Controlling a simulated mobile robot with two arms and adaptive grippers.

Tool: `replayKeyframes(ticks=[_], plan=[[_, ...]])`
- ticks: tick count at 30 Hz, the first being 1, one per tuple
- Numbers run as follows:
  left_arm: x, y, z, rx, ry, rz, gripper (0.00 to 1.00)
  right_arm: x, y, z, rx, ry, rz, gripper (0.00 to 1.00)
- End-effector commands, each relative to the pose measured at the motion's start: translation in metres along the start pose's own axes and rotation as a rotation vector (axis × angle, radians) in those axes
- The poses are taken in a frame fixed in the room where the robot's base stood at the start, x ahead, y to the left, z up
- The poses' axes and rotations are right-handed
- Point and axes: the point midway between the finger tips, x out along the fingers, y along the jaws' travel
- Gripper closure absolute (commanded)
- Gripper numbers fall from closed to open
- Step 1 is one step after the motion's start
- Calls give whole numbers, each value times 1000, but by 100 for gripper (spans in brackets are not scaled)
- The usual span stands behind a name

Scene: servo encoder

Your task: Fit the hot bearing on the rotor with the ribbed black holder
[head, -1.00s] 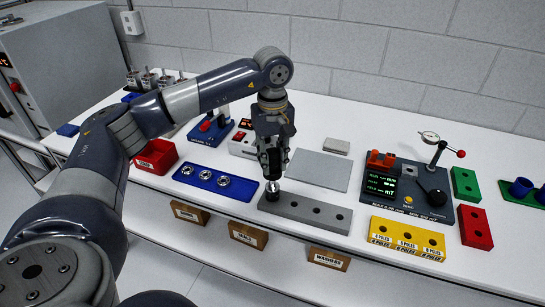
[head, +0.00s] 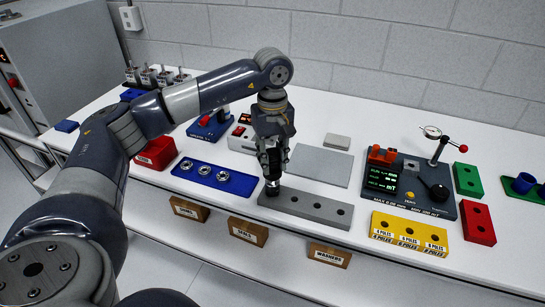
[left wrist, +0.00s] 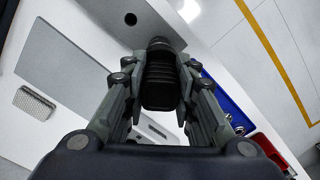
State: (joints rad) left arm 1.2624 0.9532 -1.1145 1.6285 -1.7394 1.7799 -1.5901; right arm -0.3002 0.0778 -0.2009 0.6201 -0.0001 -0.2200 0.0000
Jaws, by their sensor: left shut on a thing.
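My left gripper (head: 270,163) is shut on the ribbed black holder (left wrist: 160,80), which hangs upright between the fingers. The holder's lower end is at the left end of the grey block with holes (head: 318,207); I cannot tell whether it touches. Whether a bearing is on that end is unclear. Several rotors with upright shafts (head: 148,74) stand at the back left. My right gripper is not in view.
A red bin (head: 157,153) stands left of the blue tray. A flat grey plate (head: 322,165) lies behind the block. A gauge station (head: 420,197), a yellow block (head: 409,234) and a red block (head: 479,224) are to the right. Label boxes (head: 248,232) hang along the front edge.

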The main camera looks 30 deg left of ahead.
Motion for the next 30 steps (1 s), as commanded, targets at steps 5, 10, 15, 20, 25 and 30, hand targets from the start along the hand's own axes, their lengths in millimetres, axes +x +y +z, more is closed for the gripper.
replayKeyframes(ticks=[5, 10, 15, 20, 25, 30], plan=[[1, 0, 0, 0, 1, 1, 98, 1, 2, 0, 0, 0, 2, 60], [1, 0, 0, 0, 0, 1, 98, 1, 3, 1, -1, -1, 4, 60], [4, 0, 0, 0, 0, 1, 98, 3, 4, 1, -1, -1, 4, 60], [10, 0, 0, 0, 0, 1, 98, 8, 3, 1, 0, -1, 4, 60], [16, 0, 0, 0, 0, 0, 98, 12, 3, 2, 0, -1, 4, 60], [21, 0, 0, 0, 0, 1, 98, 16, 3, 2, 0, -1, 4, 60]])
